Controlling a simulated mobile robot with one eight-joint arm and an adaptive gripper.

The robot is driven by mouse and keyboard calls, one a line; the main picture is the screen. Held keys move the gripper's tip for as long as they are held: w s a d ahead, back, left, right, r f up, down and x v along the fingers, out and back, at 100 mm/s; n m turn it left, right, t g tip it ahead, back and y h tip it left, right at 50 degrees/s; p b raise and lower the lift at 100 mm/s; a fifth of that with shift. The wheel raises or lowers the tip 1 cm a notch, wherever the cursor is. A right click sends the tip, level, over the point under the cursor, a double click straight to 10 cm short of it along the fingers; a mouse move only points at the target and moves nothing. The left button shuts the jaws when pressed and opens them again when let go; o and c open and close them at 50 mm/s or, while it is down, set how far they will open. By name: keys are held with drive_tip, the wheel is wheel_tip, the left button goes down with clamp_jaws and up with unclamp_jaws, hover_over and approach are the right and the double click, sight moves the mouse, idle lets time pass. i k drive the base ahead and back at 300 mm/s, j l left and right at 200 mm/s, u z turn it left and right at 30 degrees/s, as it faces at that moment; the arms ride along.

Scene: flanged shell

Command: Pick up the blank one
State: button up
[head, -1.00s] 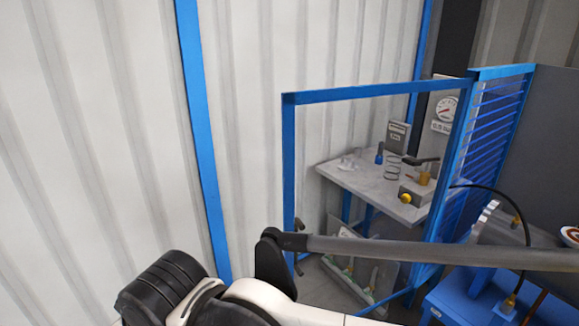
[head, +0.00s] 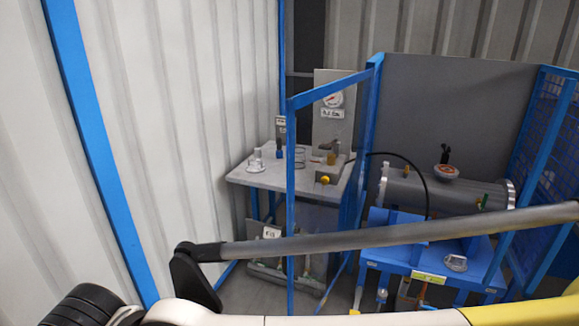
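No piece in the head view can be clearly read as the blank one. A small silver disc-like piece (head: 456,262) lies on the blue stand (head: 396,254) at the right. Small pale flanged pieces (head: 257,160) stand at the left of the grey bench. A grey horizontal shell (head: 405,188) with flanged ends lies above the blue stand. My gripper is not in view. My own arm crosses the lower part of the picture.
The grey bench (head: 255,182) also holds a blue-based piece (head: 279,152), a spring and a block with a yellow knob (head: 323,180). A blue-framed clear panel (head: 291,215) stands before it. A mesh cage (head: 545,125) is at right, a corrugated wall at left.

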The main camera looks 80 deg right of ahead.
sight(256, 168)
drive_tip(key=i+l+z, duration=0.25)
drive_tip(key=z, duration=0.25)
drive_tip(key=i+l+z, duration=0.15)
drive_tip(key=i+z, duration=0.3)
drive_tip(key=i+l+z, duration=0.1)
drive_tip(key=i+z, duration=0.15)
drive_tip(key=z, duration=0.25)
drive_tip(key=i+j+z, duration=0.1)
drive_tip(key=i+z, duration=0.2)
drive_tip(key=z, duration=0.15)
drive_tip(key=i+l+u, duration=0.2)
drive_tip(key=i+l, duration=0.7)
drive_tip(key=i, duration=0.1)
